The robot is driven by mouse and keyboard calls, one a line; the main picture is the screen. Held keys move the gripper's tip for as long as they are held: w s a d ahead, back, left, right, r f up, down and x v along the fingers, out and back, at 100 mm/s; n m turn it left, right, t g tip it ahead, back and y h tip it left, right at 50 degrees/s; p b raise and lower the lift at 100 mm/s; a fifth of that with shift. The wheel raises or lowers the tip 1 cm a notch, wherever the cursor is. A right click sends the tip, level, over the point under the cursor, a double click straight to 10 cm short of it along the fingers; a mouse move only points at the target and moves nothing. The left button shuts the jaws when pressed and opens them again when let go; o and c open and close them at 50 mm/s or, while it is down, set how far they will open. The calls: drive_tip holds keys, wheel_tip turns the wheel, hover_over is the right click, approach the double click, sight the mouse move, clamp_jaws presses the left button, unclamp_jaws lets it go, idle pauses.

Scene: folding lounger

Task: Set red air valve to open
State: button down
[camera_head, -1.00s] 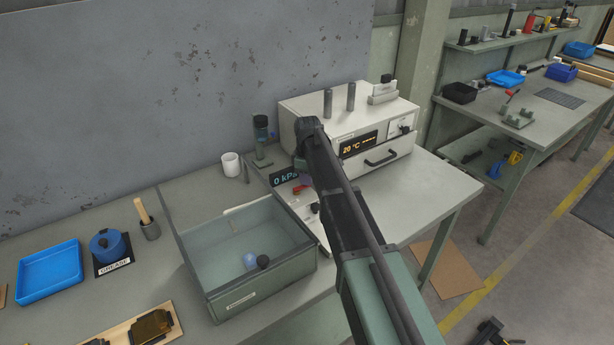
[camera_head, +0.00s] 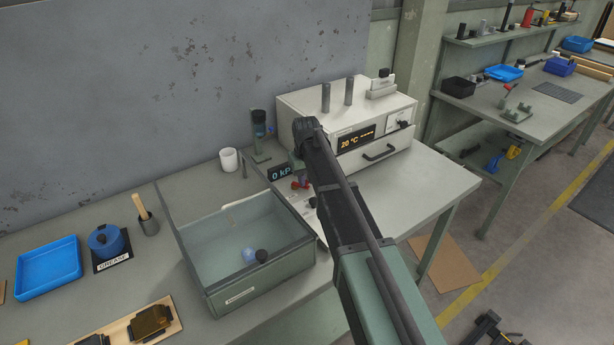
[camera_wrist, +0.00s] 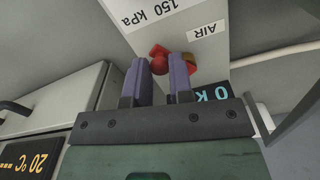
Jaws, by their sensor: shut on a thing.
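The red air valve (camera_wrist: 159,66) shows in the wrist view between the two purple fingers of my gripper (camera_wrist: 160,61). My gripper is shut on its red handle, and part of the red shows past the right finger. The valve sits on a pale panel with an AIR label (camera_wrist: 207,29). In the head view a bit of the red valve (camera_head: 300,185) shows just left of my arm, below a display reading 0 kPa (camera_head: 281,173). My arm hides most of the gripper there, and the fingers cover part of the handle.
The white oven-like box (camera_head: 310,105), with a 20 °C display, stands close behind and right of my arm. A white cup (camera_head: 229,160) and a dark cylinder on a stand (camera_head: 259,130) are behind.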

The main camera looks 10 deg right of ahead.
drive_tip(key=m, duration=0.1)
drive_tip(key=s+a+m, duration=0.1)
drive_tip(key=m, duration=0.1)
drive_tip(key=shift+m, duration=0.3)
drive_tip(key=shift+s+a+m, duration=0.1)
drive_tip(key=shift+a+m, duration=0.1)
drive_tip(key=shift+m, duration=0.5)
drive_tip(key=shift+s+a+m, duration=0.1)
drive_tip(key=shift+a+m, duration=0.05)
drive_tip(key=shift+m, duration=0.55)
drive_tip(key=c, duration=1)
unclamp_jaws()
drive_tip(key=shift+c, duration=0.2)
wheel_tip(320, 180, up, 11)
drive_tip(key=p, duration=1)
drive_tip(key=shift+p, duration=0.4)
